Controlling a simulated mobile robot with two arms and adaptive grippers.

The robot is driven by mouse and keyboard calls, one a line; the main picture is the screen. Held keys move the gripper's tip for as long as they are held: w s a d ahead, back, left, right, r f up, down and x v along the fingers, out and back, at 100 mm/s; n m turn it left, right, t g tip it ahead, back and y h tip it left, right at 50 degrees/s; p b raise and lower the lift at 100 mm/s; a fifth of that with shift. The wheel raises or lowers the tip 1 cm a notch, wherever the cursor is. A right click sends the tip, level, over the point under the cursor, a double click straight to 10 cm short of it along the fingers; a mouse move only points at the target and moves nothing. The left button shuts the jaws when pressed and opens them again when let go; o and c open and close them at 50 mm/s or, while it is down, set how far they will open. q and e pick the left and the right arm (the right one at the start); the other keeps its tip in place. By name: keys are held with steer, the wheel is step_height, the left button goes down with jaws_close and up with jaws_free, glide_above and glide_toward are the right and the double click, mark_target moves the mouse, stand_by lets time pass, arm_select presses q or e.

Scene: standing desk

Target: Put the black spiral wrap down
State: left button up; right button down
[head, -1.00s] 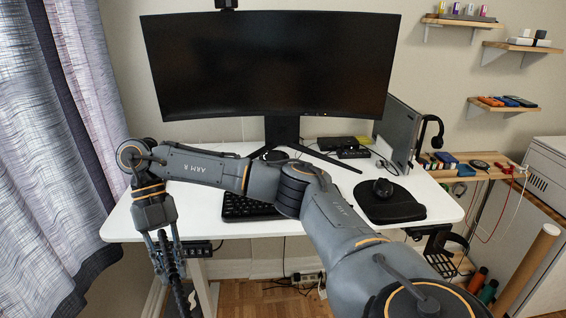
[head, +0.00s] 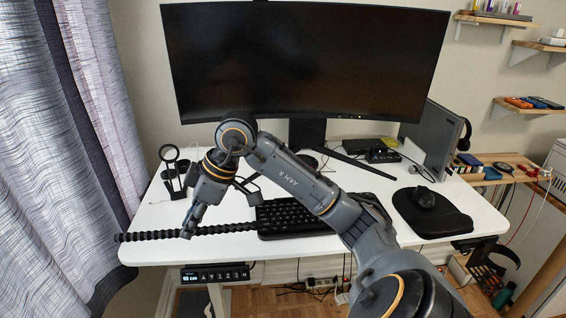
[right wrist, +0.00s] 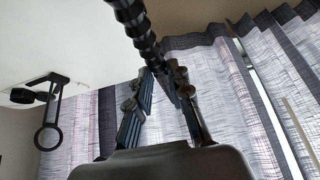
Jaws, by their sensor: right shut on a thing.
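The black spiral wrap (head: 150,236) is a long ribbed strip, stretched nearly level along the desk's front left part. Its left end is near the front left corner, and its right end is by the keyboard. My right gripper (head: 188,228) is shut on it near the middle, pointing down from above. In the right wrist view the wrap (right wrist: 137,25) runs down from the top between the fingers (right wrist: 162,80). I cannot tell whether it touches the white desk top (head: 240,247). My left gripper is not in view.
A black ring stand (head: 169,155) is at the desk's back left, and shows in the right wrist view (right wrist: 47,137). A black keyboard (head: 290,217) lies right of the wrap. A mouse (head: 424,196) sits on a pad further right. Curtains (head: 75,120) hang at the left.

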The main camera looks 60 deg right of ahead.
steer(key=shift+w+d, duration=0.1)
steer(key=shift+w, duration=0.2)
steer(key=shift+s+r, duration=0.25)
steer(key=shift+s, duration=0.15)
steer(key=s+b, duration=0.1)
steer(key=b, duration=0.1)
steer(key=shift+s+b, duration=0.15)
steer(key=shift+b, duration=0.15)
steer(key=shift+w+d+f+b, duration=0.15)
steer(key=shift+w+f+b, duration=0.15)
steer(key=shift+b, duration=0.55)
steer(key=w+d+f, duration=0.1)
steer(key=w+f, duration=0.1)
steer(key=w, duration=0.2)
steer(key=w+d+f, duration=0.2)
steer(key=w+f, duration=0.1)
steer(key=w+d+f+b, duration=0.1)
steer(key=w+d+f, duration=0.1)
steer(key=w+f, duration=0.1)
steer(key=shift+w+d, duration=0.1)
steer(key=shift+w, duration=0.7)
steer(key=shift+w+d+f, duration=0.15)
steer(key=shift+w+f, duration=0.05)
steer(key=shift+f, duration=0.15)
step_height(320, 180, down, 3)
steer(key=shift+f+p, duration=0.2)
steer(key=shift+p, duration=0.35)
steer(key=c, duration=1.2)
jaws_free()
steer(key=shift+w, duration=0.1)
